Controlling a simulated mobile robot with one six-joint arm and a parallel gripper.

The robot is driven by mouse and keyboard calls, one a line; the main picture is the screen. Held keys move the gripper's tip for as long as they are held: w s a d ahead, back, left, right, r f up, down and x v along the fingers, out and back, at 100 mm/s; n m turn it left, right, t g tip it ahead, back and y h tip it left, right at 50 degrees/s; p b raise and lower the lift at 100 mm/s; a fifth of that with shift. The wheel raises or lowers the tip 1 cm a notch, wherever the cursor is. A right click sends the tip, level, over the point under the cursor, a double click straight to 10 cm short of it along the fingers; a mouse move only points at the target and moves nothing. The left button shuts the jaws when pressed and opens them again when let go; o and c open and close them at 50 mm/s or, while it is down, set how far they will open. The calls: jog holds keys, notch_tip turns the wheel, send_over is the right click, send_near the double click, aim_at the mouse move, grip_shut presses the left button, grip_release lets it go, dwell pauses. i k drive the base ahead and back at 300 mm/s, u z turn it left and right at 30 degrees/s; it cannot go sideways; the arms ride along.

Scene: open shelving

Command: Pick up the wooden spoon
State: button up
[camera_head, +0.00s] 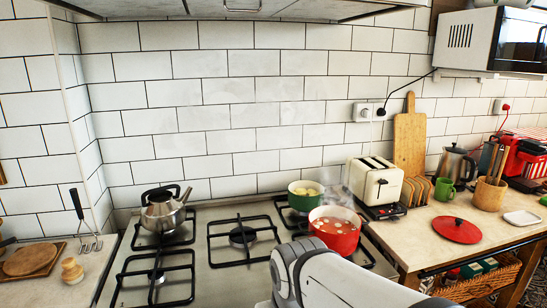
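No wooden spoon can be made out for certain. Wooden utensil handles (494,160) stand upright in a wooden holder (489,196) on the right counter; their lower ends are hidden inside it, so I cannot tell whether one is a spoon. A small brown shape shows at the far left edge, too cut off to identify. A white link of my arm rises at the bottom centre, in front of the stove. My gripper is not in view.
A red pot (334,235), a green pot (305,196) and a kettle (165,212) stand on the stove (205,270). A toaster (374,184), cutting board (409,145), green mug (444,188) and red lid (456,230) are on the right counter. A microwave (480,40) hangs above.

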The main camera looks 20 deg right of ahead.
aim_at(507, 148)
jog(key=z, duration=2)
